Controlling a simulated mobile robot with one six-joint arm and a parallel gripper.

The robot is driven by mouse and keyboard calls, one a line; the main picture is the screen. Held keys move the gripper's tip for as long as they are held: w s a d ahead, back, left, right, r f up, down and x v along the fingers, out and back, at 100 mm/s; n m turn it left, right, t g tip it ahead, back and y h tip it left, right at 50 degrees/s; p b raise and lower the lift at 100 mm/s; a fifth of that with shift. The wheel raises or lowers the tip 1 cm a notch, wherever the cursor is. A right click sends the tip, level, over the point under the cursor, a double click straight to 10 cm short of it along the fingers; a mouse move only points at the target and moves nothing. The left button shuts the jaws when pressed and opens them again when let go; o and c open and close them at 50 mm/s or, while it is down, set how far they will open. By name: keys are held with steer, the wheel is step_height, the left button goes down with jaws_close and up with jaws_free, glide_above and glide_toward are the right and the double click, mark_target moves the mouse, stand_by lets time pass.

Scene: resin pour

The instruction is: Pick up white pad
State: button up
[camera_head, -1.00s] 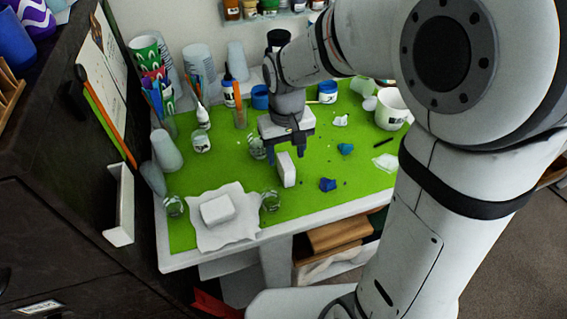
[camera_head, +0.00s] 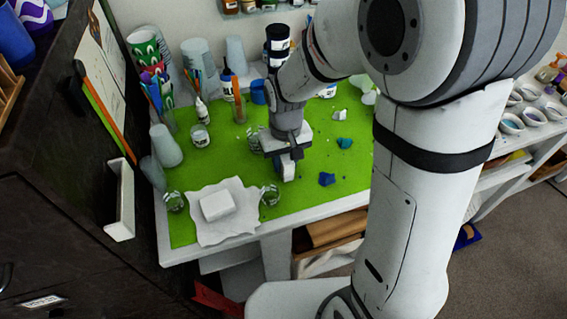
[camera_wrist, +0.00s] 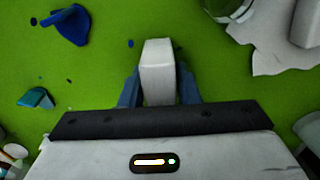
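The white pad (camera_head: 288,173) is a small white block standing upright on the green mat. My gripper (camera_head: 288,155) is directly above it, pointing down. In the wrist view the pad (camera_wrist: 158,68) lies between the two blue fingers of my gripper (camera_wrist: 159,85), one on each side. The fingers are very close to its sides; I cannot tell whether they press on it. The head view partly hides the fingers and the pad's top.
A larger white block (camera_head: 217,206) lies on white paper (camera_head: 233,232), left of the pad. A glass jar (camera_head: 270,195) stands between them. Blue scraps (camera_head: 327,179) lie to the right. Cups and bottles (camera_head: 201,112) crowd the back of the green mat (camera_head: 185,235).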

mark_target(285, 156)
steer(key=c, duration=0.5)
step_height(285, 156, up, 10)
steer(key=shift+r, duration=0.1)
stand_by(0.4)
steer(key=o, duration=0.4)
steer(key=shift+c, duration=1.4)
